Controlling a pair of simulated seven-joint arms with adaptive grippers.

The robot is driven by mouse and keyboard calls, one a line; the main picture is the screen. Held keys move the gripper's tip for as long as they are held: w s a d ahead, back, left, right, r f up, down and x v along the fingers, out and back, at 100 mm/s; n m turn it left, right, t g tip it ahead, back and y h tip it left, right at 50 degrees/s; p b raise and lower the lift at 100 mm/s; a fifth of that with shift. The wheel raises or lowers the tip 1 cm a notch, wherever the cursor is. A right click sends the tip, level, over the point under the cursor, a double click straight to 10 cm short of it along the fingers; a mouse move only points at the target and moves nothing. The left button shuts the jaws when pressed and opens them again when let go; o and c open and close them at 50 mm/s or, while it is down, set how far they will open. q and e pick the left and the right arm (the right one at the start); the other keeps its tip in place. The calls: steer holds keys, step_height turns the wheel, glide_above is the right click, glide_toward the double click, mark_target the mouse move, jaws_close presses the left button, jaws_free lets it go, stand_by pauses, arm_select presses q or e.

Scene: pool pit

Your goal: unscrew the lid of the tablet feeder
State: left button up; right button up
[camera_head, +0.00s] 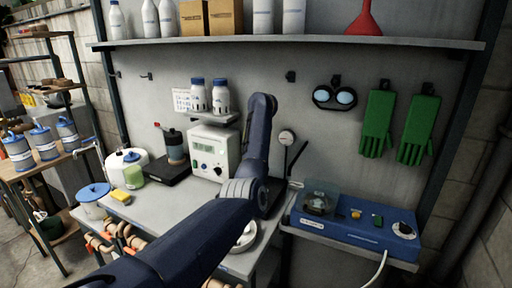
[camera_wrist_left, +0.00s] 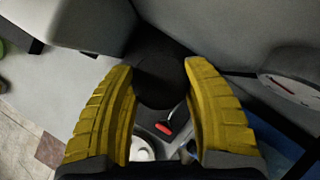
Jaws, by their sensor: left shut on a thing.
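My left arm crosses the middle of the head view, and its links hide the left gripper there. In the left wrist view the two yellow fingers of my left gripper (camera_wrist_left: 162,88) press on both sides of a dark round cap (camera_wrist_left: 160,78), which looks like the feeder's lid. The feeder's body under it is mostly hidden, and I cannot tell whether the cap has turned. In the head view I cannot make the feeder out behind my arm. My right gripper is in neither view.
A white control box (camera_head: 213,152) stands left of my arm, with two blue-capped bottles (camera_head: 209,96) above it. A blue device (camera_head: 355,222) lies on the right. A white dish (camera_head: 246,238) sits partly behind my arm.

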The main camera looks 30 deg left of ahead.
arm_select(q)
steer(key=shift+r, duration=0.2)
steer(key=shift+r, duration=1.75)
steer(key=shift+r, duration=0.1)
